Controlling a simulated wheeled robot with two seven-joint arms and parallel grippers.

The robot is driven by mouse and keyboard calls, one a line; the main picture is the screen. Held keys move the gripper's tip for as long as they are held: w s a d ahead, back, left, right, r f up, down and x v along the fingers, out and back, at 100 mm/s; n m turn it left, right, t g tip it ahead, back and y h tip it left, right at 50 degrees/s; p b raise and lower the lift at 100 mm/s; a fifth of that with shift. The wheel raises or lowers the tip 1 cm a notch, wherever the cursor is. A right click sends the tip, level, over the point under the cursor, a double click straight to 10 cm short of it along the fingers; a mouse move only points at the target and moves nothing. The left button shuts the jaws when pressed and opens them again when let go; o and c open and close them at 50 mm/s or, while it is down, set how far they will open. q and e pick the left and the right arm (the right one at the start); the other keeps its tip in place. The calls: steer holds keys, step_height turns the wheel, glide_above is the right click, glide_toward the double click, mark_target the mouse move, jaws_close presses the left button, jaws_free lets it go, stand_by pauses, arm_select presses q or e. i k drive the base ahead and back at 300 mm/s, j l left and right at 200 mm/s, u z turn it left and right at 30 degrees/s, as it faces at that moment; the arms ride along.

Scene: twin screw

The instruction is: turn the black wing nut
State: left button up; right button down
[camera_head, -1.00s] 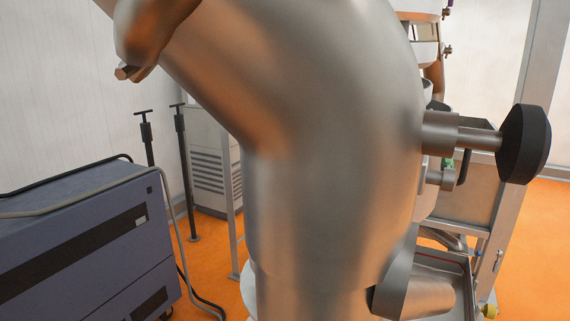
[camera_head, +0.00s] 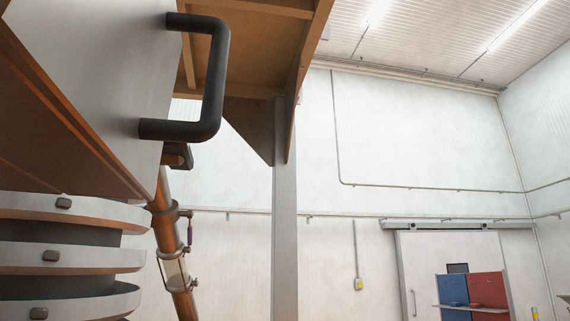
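I cannot make out a black wing nut in the head view. A black U-shaped handle (camera_head: 212,80) is fixed to the side of a large grey metal box (camera_head: 90,75) at the upper left. A small dark part (camera_head: 178,156) shows just below the handle, and I cannot tell what it is. Neither of my grippers is in view.
Stacked metal flanges with bolts (camera_head: 65,260) stand at the lower left beside a copper-coloured pipe (camera_head: 170,250). A grey post (camera_head: 285,230) holds up a brown overhead platform (camera_head: 245,50). A white wall and a door (camera_head: 452,275) lie beyond, with red and blue panels there.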

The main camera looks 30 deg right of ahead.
mark_target(177, 156)
steer(key=l+z, duration=0.15)
steer(key=l, duration=0.15)
steer(key=u, duration=0.35)
steer(key=l+u, duration=0.25)
steer(key=u, duration=0.25)
steer(key=l+u, duration=0.65)
steer(key=u, duration=0.3)
steer(key=k+l+u, duration=0.15)
steer(key=l, duration=0.25)
steer(key=l+u, duration=0.15)
steer(key=l, duration=0.3)
steer(key=k+l+u, duration=0.1)
steer(key=l, duration=0.25)
steer(key=k+l+u, duration=0.3)
steer(key=k+l, duration=0.15)
steer(key=l, duration=0.25)
steer(key=k+l+u, duration=0.15)
steer(key=l, duration=0.2)
steer(key=k+l, duration=0.3)
steer(key=l, duration=0.15)
steer(key=k+l, duration=0.35)
steer(key=l, duration=0.15)
steer(key=k+l, duration=0.3)
steer(key=l, duration=0.15)
